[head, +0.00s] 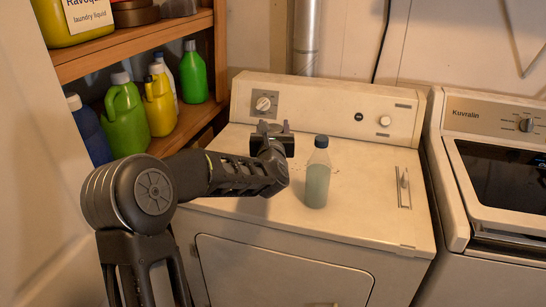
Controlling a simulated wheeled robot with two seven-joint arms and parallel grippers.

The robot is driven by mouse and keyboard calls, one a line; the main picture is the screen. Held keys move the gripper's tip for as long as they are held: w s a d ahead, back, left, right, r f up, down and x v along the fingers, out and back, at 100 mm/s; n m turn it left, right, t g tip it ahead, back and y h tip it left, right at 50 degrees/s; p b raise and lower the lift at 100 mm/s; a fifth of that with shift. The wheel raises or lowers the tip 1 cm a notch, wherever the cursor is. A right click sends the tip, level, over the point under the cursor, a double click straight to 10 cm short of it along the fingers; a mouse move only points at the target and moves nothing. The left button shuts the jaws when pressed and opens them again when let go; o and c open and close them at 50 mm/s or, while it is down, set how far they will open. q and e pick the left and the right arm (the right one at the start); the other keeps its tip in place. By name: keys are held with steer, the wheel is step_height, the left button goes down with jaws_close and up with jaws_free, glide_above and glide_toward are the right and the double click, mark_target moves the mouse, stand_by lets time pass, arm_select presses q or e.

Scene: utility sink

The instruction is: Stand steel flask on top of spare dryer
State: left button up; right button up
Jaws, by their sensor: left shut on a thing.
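My left gripper (272,136) is above the back middle of the white dryer top (250,207), in front of the control panel. I cannot make out a clearly steel flask. The right gripper is not in view.
A washer marked Kuvralin (487,115) stands close on the right. A wooden shelf (130,45) with several jugs and bottles is at the left.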

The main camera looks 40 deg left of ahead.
arm_select(q)
jaws_close()
steer(key=shift+r, duration=0.2)
stand_by(0.3)
step_height(320, 180, up, 10)
steer(key=shift+f, duration=0.1)
stand_by(0.8)
